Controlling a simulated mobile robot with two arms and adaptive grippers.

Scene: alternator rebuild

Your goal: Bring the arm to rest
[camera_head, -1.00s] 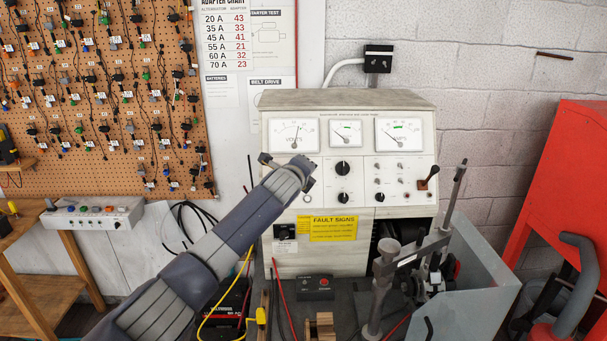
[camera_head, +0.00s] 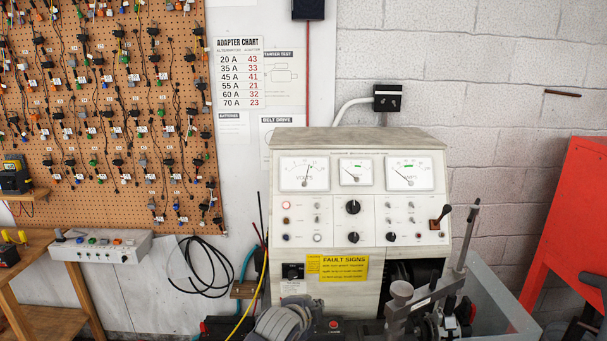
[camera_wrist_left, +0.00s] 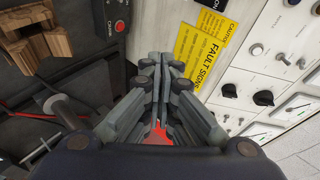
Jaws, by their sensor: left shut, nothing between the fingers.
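My left gripper (camera_wrist_left: 157,65) is in the middle of its wrist view. Its fingers are together with nothing between them. Behind the fingers is the front of the tester, with its yellow fault signs label (camera_wrist_left: 202,50). In the head view only a grey ribbed part of my left arm (camera_head: 285,324) shows at the bottom edge, in front of the tester's lower front. My right gripper is in neither view.
The test bench (camera_head: 360,158) has meters, knobs and a lever. A grey clamp stand (camera_head: 402,294) stands at its lower right. A red cabinet (camera_head: 580,235) is at the right. The pegboard (camera_head: 108,200) hangs at left above a switch box (camera_head: 103,249). Wooden blocks (camera_wrist_left: 42,38) show in the wrist view.

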